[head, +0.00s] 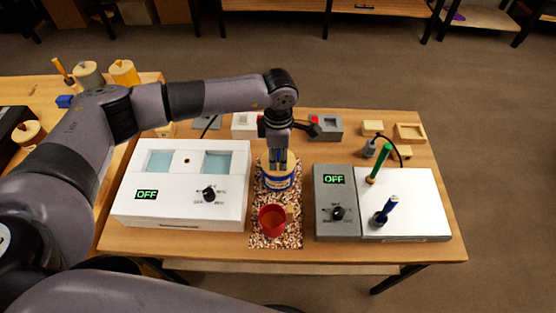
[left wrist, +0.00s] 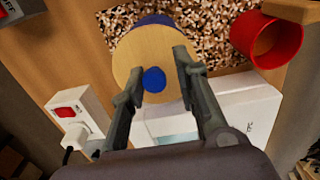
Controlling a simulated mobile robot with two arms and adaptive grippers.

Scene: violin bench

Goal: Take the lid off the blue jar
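The blue jar (head: 278,183) stands on the speckled mat in the middle of the bench, with a pale label band on its side. Its round wooden lid (left wrist: 150,48) is on top, with a blue knob (left wrist: 154,80) at its centre. My left gripper (head: 278,164) points down over the jar. In the left wrist view its fingers (left wrist: 158,68) are apart, one on each side of the knob, with gaps to it. In the head view the fingers partly hide the lid. My right gripper is in neither view.
A red mug (head: 272,220) stands close in front of the jar on the speckled mat (head: 283,239). A white two-well unit (head: 130,203) is at left, and a grey control box (head: 335,220) with a white plate (head: 425,210) at right.

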